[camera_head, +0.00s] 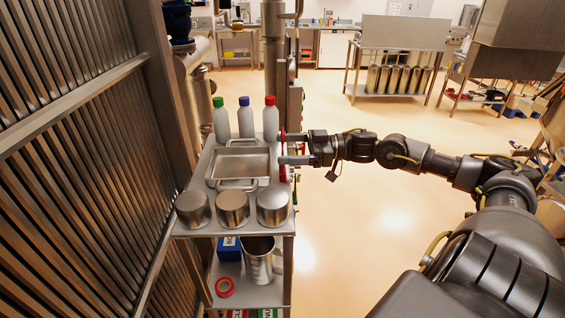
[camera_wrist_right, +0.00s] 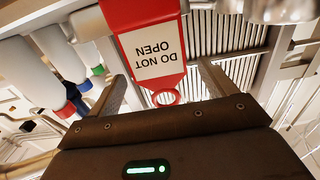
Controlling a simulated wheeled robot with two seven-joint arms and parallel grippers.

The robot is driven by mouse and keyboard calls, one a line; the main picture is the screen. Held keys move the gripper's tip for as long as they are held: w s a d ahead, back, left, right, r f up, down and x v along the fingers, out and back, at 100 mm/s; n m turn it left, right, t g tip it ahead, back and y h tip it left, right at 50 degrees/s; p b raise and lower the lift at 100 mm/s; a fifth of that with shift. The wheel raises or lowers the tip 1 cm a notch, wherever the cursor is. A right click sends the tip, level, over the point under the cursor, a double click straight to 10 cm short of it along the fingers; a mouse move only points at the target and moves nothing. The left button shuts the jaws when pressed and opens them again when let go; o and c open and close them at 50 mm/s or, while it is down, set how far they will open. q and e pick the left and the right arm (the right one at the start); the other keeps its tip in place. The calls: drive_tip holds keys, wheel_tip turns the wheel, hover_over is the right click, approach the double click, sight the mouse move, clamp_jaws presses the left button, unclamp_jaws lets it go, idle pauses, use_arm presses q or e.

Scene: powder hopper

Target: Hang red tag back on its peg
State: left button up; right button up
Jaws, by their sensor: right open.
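The red tag (camera_wrist_right: 146,42) fills the upper middle of the right wrist view. It has a white label reading DO NOT OPEN, upside down in that view, and a red ring (camera_wrist_right: 166,98) at its near end. In the head view a thin red edge of it (camera_head: 283,172) shows at the right side of the cart. My right gripper (camera_head: 284,148) is open at that edge, and its fingers (camera_wrist_right: 165,85) stand on either side of the ring end with gaps showing. I cannot make out the peg. My left gripper is not in view.
A slatted metal wall (camera_head: 75,150) stands close on the left. A post (camera_head: 273,60) rises behind the cart. Open floor lies right.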

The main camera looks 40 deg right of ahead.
drive_tip(key=c, duration=1.1)
drive_tip(key=shift+c, duration=0.2)
drive_tip(key=shift+r, duration=0.6)
drive_tip(key=s+a+r+b, duration=0.2)
drive_tip(key=s+a+r, duration=0.6)
drive_tip(key=s+r, duration=0.3)
drive_tip(key=shift+s+a+r+b, duration=0.15)
drive_tip(key=shift+r+b, duration=0.2)
drive_tip(key=shift+r, duration=0.05)
